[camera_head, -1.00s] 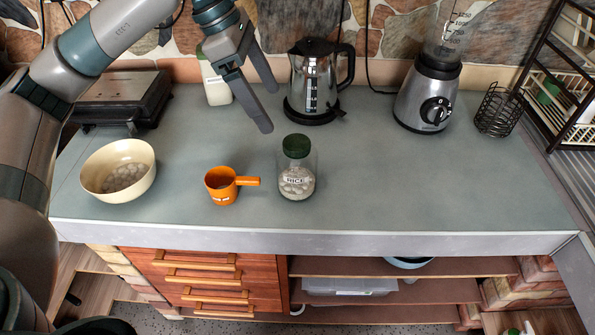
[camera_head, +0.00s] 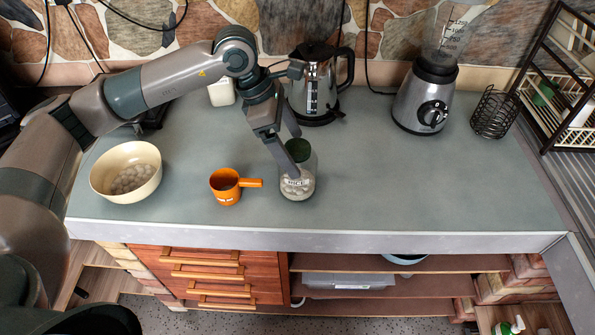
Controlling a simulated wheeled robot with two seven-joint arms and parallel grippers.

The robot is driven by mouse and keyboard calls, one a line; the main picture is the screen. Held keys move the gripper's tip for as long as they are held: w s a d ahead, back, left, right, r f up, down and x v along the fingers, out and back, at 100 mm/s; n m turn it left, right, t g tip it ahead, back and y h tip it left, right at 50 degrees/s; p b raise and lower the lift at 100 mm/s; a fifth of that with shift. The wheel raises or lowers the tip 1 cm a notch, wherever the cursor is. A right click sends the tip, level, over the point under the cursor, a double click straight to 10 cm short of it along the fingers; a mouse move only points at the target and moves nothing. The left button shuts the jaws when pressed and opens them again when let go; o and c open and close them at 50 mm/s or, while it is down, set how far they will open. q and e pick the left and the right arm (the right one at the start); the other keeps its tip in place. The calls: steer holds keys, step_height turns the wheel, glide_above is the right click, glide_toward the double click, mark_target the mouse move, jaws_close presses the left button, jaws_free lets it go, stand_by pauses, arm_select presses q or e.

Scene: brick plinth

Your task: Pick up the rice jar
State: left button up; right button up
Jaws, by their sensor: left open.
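The rice jar (camera_head: 299,188) is a clear jar with a dark green lid, a "RICE" label and pale contents. It stands upright on the grey-green counter near the front edge. My left gripper (camera_head: 294,155) points down at the jar's top with its fingers apart. One finger crosses in front of the jar's left side and covers part of the lid. The other finger is at the lid's far side, partly hidden. I cannot tell whether either finger touches the jar. My right gripper is not in view.
An orange measuring cup (camera_head: 227,187) stands just left of the jar, its handle towards it. A cream bowl (camera_head: 108,186) with pale round things is further left. A kettle (camera_head: 316,75) is behind, a blender (camera_head: 424,108) back right. The counter (camera_head: 430,185) right of the jar is clear.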

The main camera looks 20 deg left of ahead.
mark_target(304, 159)
arm_select(q)
steer(key=shift+w+d+f+p, duration=0.1)
steer(key=shift+d+f+p, duration=0.2)
steer(key=shift+p, duration=0.25)
steer(key=p+x, duration=0.2)
steer(key=x, duration=0.1)
steer(key=shift+w+d+f, duration=0.15)
steer(key=shift+d, duration=0.2)
steer(key=shift+d+f, duration=0.1)
steer(key=shift+f, duration=0.25)
steer(key=shift+w, duration=0.1)
steer(key=c, duration=2)
